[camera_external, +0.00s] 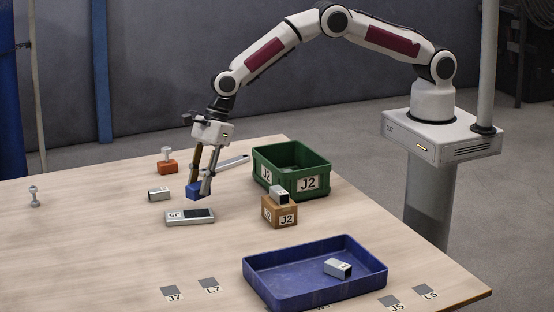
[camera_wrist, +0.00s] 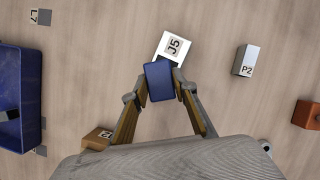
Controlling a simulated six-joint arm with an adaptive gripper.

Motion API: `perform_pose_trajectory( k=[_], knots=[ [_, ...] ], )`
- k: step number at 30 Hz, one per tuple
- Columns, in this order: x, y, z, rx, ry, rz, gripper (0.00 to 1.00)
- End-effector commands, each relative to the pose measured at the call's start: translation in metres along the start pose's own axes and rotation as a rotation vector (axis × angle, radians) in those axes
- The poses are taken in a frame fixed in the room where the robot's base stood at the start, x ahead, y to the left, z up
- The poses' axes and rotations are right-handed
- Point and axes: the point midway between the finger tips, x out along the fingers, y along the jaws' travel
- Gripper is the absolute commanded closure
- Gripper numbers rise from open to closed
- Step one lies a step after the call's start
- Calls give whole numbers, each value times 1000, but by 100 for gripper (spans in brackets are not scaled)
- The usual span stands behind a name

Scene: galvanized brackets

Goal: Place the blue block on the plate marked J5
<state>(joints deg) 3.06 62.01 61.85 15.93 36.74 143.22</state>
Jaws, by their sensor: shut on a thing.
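My gripper (camera_external: 201,186) is shut on the blue block (camera_external: 192,191), with one finger on each side of it. In the wrist view, the block (camera_wrist: 159,83) sits between the fingertips. The block appears raised above the table. The plate marked J5 (camera_external: 176,219) is a flat light-grey piece with a white label and a dark patch, lying on the table below the block in the outside view. In the wrist view, the plate (camera_wrist: 160,42) shows just beyond the block, which hides part of its near end.
A silver bracket (camera_external: 158,194) and orange block (camera_external: 167,168) lie nearby. A green bin (camera_external: 316,173) stands behind a brown J2 box (camera_external: 270,213) bearing another bracket (camera_external: 279,195). A blue tray (camera_external: 262,285) stands in front. Table left of the plate is mostly free.

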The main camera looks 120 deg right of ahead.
Motion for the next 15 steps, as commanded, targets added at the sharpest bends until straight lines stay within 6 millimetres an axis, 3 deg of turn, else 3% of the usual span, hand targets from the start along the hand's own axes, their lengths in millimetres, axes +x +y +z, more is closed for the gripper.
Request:
perform_pose_trajectory(
  k=[15],
  knots=[
    [9, 0, -3, 0, -2, -1, 98]
  ],
)
